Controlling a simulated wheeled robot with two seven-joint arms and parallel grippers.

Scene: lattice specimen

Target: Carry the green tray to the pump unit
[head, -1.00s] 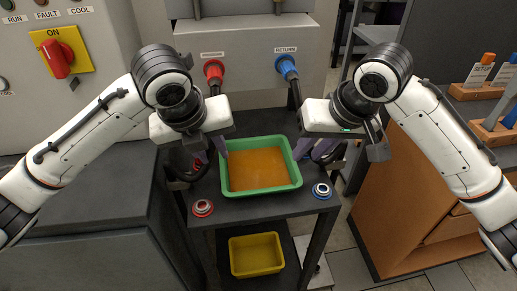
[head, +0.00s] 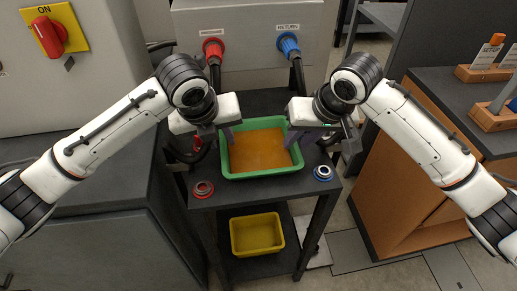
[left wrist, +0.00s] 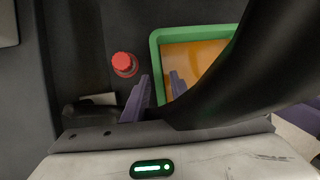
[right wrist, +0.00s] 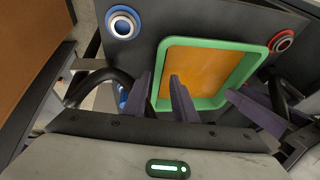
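The green tray (head: 262,175), with an orange bottom, rests on a dark cart top. My left gripper (head: 229,136) is at its left wall; in the left wrist view its purple fingers (left wrist: 158,92) stand apart, one on each side of the green wall (left wrist: 154,50). My right gripper (head: 299,137) is at the right wall; in the right wrist view its fingers (right wrist: 162,95) are also apart, with the green wall (right wrist: 158,75) between them. Contact cannot be told. A grey unit (head: 247,40) behind the cart has PRESSURE and RETURN labels; whether it is the pump unit is unclear.
Red (head: 203,189) and blue (head: 322,173) ring fittings lie on the cart top in front of the tray. A yellow bin (head: 257,233) stands on the lower shelf. Hoses hang from red (head: 213,49) and blue (head: 289,45) couplings. A grey cabinet is left, an orange-brown bench right.

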